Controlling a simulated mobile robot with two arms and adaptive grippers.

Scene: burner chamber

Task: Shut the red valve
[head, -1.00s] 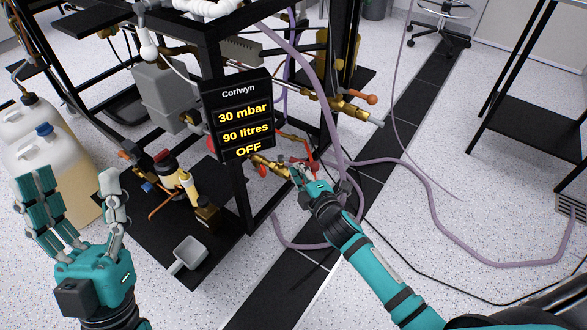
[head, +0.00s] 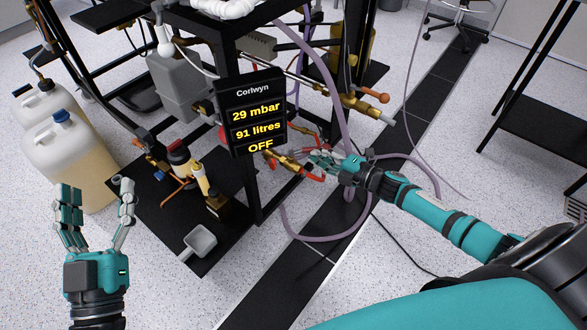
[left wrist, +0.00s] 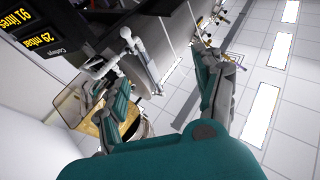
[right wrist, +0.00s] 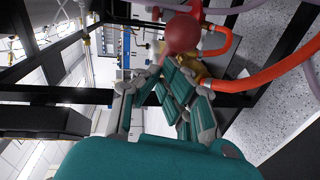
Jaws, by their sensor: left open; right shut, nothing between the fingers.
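The red valve's red parts (head: 309,176) show beside a brass fitting (head: 280,160), low on the black frame behind the display. In the right wrist view a red ball knob (right wrist: 182,34) and a red-orange curved part (right wrist: 275,76) lie just beyond my fingers, with brass (right wrist: 215,64) between. My right gripper (head: 317,159) is shut and empty, its fingertips close to these red parts. I cannot tell whether they touch. It also shows in the right wrist view (right wrist: 162,72). My left gripper (head: 97,190) is open and empty at the left, away from the valve.
A display (head: 252,112) reads 29 mbar, 91 litres, OFF. Purple hoses (head: 325,233) loop around the valve area. Bottles and a grey scoop (head: 199,241) stand on a black shelf. Large jugs (head: 62,150) stand at the left. A black table (head: 540,120) is at the right.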

